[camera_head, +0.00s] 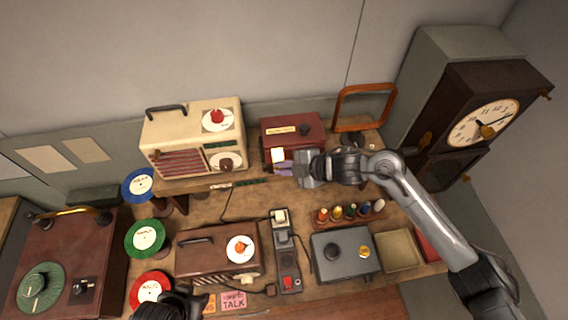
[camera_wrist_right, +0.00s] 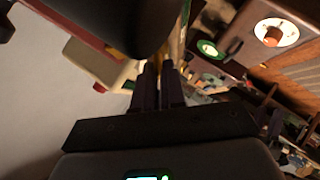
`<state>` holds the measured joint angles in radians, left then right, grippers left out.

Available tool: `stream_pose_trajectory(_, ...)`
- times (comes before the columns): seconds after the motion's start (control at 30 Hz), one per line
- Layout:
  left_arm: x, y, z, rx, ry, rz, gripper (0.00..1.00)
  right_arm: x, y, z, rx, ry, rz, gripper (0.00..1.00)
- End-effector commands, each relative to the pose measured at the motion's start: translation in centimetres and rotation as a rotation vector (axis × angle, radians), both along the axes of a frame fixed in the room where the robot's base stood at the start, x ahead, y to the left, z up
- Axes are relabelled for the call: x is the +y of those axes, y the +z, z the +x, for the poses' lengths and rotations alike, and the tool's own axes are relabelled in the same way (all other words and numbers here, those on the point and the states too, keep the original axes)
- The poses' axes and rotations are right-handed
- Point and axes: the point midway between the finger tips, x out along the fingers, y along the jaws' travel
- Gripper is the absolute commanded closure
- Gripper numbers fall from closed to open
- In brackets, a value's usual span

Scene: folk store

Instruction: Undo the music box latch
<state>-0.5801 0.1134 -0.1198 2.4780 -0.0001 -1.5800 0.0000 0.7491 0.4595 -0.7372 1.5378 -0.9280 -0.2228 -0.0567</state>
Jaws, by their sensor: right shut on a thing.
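The dark red music box (camera_head: 307,121) stands on the raised back shelf, with a cream label and a dark knob on its top. My right gripper (camera_head: 283,168) is at its lower front-left edge. In the right wrist view its narrow fingers (camera_wrist_right: 160,88) are close together on a small brass-coloured part, which I take for the latch. The fingers and wrist hide most of that part, so its position cannot be told. A dark part of my left arm, likely the left gripper (camera_head: 172,304), shows at the bottom edge; its jaws cannot be made out.
A cream radio (camera_head: 190,128) stands left of the music box, and a wooden frame (camera_head: 364,92) stands right. Below are a brown radio (camera_head: 205,262), a switch strip (camera_head: 288,262), a row of coloured pegs (camera_head: 350,213) and a grey box (camera_head: 345,250). A tall clock (camera_head: 470,115) stands far right.

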Motion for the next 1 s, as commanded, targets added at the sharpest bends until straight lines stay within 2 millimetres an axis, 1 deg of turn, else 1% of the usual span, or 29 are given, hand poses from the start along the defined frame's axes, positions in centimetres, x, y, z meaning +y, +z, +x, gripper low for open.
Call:
stream_pose_trajectory(0.97, 0.26, 0.07, -0.01, -0.002, -0.008, 0.012, 0.57, 0.16, 0.1, -0.11, -0.003, 0.006, 0.002, 1.0)
stream_pose_trajectory(1.0, 0.25, 0.08, 0.0, -0.003, -0.008, 0.011, 0.57, 0.17, 0.1, -0.12, -0.003, 0.006, 0.002, 0.89)
